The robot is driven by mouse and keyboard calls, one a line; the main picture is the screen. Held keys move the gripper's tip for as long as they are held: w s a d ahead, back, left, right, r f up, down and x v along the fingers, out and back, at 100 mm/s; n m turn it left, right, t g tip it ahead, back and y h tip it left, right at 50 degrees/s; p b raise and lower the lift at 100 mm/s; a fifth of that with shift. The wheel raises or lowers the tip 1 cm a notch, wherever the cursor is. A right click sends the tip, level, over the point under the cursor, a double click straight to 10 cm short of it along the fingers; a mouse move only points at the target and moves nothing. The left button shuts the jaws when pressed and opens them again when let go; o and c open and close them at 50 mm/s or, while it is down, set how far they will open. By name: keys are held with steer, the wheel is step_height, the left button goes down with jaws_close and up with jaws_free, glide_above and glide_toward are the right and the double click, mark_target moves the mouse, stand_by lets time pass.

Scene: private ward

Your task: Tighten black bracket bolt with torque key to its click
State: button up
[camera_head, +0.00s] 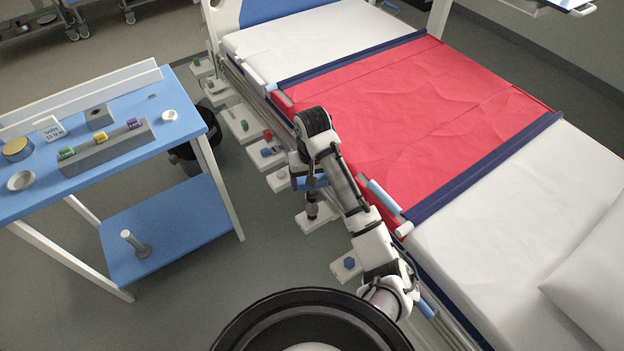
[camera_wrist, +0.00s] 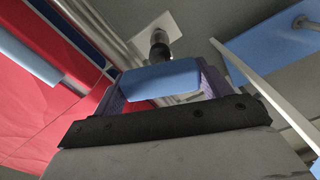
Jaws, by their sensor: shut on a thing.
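My gripper (camera_head: 310,181) is beside the bed's near side, shut on the blue handle of the torque key. In the wrist view the blue handle (camera_wrist: 160,78) lies between the two purple fingers. The key's dark shaft (camera_head: 312,204) points down to a white bracket plate (camera_head: 323,222); in the wrist view its end (camera_wrist: 159,46) is at the white plate (camera_wrist: 152,27). The key's end covers whatever bolt sits there, so I cannot see its colour or whether the key is seated on it.
A blue-topped trolley (camera_head: 190,112) stands left, holding a grey rack (camera_head: 110,150) with green, yellow and purple pieces. The bed (camera_head: 440,150) bounds the right.

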steer(key=n, duration=0.4)
steer(key=shift+f+b, duration=0.1)
steer(key=shift+b, duration=0.2)
steer(key=n, duration=0.4)
steer(key=shift+n+b, duration=0.35)
steer(key=shift+n, duration=0.05)
steer(key=shift+f+b, duration=0.4)
steer(key=shift+f, duration=0.4)
steer(key=shift+f, duration=0.55)
